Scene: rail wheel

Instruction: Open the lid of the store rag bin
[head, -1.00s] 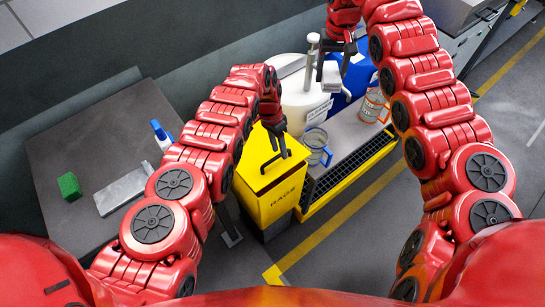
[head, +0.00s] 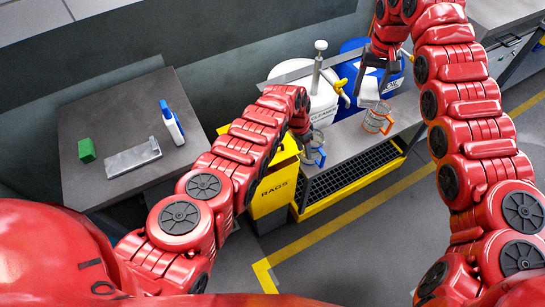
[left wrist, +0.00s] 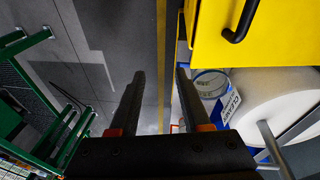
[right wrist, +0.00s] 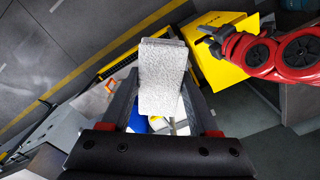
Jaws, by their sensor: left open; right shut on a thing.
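The yellow rag bin (head: 270,196), marked RAGS, stands beside the grey table; my left arm hides much of its top. Its lid looks down in the right wrist view (right wrist: 222,20). A black bar handle (left wrist: 240,22) on yellow shows in the left wrist view. My left gripper (head: 308,148) is beside the bin's right side, near a blue-handled glass mug (head: 316,155); its fingers (left wrist: 160,78) are open and empty. My right gripper (head: 378,76) is shut on a pale grey speckled block (right wrist: 162,78), held above the bench, right of the bin.
A jar with an orange handle (head: 376,120) stands on the bench. The table (head: 90,135) holds a green block (head: 87,150), a metal plate (head: 133,158) and a spray bottle (head: 171,122). Floor in front is clear.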

